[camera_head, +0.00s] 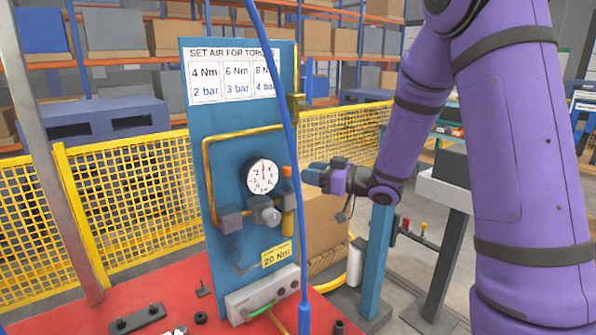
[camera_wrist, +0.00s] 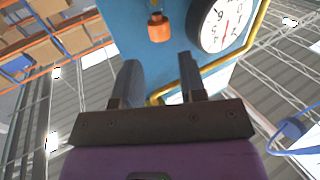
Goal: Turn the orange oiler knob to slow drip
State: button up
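The orange oiler knob (camera_head: 287,171) sits on top of the oiler, right of the round pressure gauge (camera_head: 262,176) on the blue panel (camera_head: 235,118). My gripper (camera_head: 308,176) is just right of the knob, pointing at it. In the wrist view the orange knob (camera_wrist: 158,28) lies beyond and roughly between the two fingertips of my gripper (camera_wrist: 160,75). The fingers are apart with nothing between them. They do not appear to touch the knob. The amber oiler body (camera_head: 288,222) hangs below the knob. The gauge (camera_wrist: 222,22) also shows in the wrist view.
A blue hose (camera_head: 291,130) hangs in front of the panel, close to the oiler. A silver regulator knob (camera_head: 271,216) sits left of the oiler. A yellow pipe (camera_head: 208,170) runs around the gauge. Yellow mesh fencing (camera_head: 130,200) stands behind.

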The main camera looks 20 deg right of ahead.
jog(key=shift+v, duration=2.6)
jog(key=s+d+r+m+h, duration=0.2)
jog(key=s+r+m+h, duration=0.1)
jog(key=r+h, duration=0.3)
jog(key=s+d+r+m+h, duration=0.3)
jog(key=r+m+h, duration=0.1)
jog(key=h, duration=0.3)
jog(key=s+a+m+g, duration=0.1)
jog(key=s+a+g, duration=0.2)
jog(key=s, duration=0.9)
jog(key=s+a+f+m+g, duration=0.1)
jog(key=s+a+g, duration=0.2)
jog(key=s, duration=0.8)
jog(key=shift+s+a+f+g, duration=0.2)
jog(key=shift+s+g, duration=0.2)
jog(key=shift+g, duration=0.4)
